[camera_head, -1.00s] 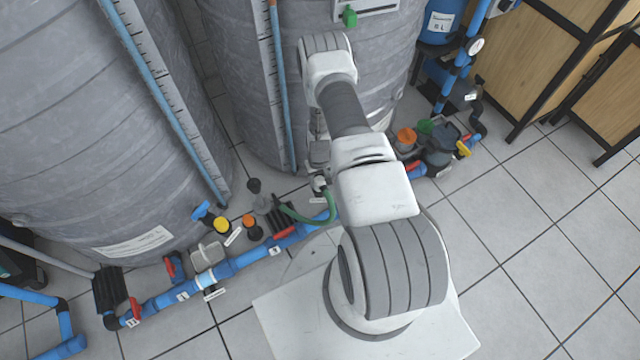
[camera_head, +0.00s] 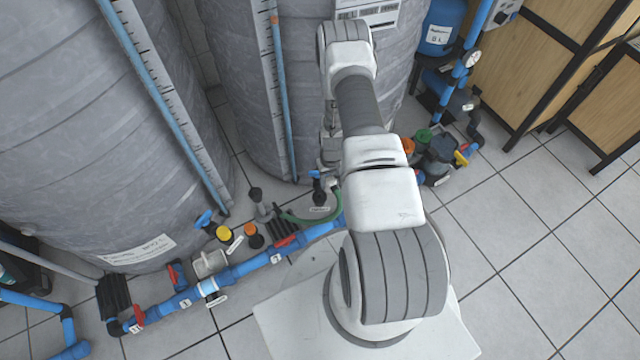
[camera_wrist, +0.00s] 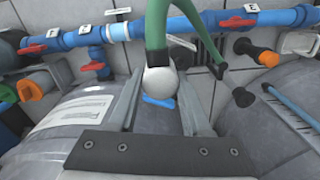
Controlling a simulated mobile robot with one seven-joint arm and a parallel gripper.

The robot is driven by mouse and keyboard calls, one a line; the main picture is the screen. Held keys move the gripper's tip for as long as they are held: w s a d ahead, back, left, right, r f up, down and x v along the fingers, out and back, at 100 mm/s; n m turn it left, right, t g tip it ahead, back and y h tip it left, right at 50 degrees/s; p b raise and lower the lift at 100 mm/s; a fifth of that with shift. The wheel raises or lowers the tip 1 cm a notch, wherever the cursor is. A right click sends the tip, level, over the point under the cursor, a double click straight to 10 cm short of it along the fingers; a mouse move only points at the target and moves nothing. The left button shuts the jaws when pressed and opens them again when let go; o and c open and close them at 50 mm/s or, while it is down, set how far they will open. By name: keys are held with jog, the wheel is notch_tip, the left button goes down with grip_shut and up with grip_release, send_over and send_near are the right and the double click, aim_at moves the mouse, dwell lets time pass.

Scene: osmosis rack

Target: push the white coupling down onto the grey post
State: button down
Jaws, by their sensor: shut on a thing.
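The white coupling (camera_wrist: 160,78) is a rounded piece on the end of a green hose (camera_wrist: 157,28). In the wrist view it sits between the two fingers of my gripper (camera_wrist: 160,92), which is shut on it. In the head view my gripper (camera_head: 331,165) hangs in front of the middle tank, and the coupling is small and partly hidden there. The green hose (camera_head: 310,219) curves left from it, low over the blue pipe. A blue piece (camera_wrist: 158,103) shows just beyond the coupling. I cannot make out the grey post for certain, nor whether the coupling touches it.
A blue pipe (camera_head: 250,259) with red-handled valves runs along the floor. A blue-handled valve (camera_head: 316,175) stands close left of my gripper. Large grey tanks (camera_head: 80,130) stand behind. Orange and green caps (camera_head: 424,135) are at right; tiled floor (camera_head: 540,230) there is clear.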

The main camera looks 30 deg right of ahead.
jog(key=s+d+r+p, duration=0.1)
jog(key=s+d+r, duration=0.2)
jog(key=d+r, duration=0.2)
jog(key=d, duration=0.2)
jog(key=shift+d+p, duration=0.3)
jog(key=shift+p, duration=0.05)
jog(key=shift+w+f, duration=0.1)
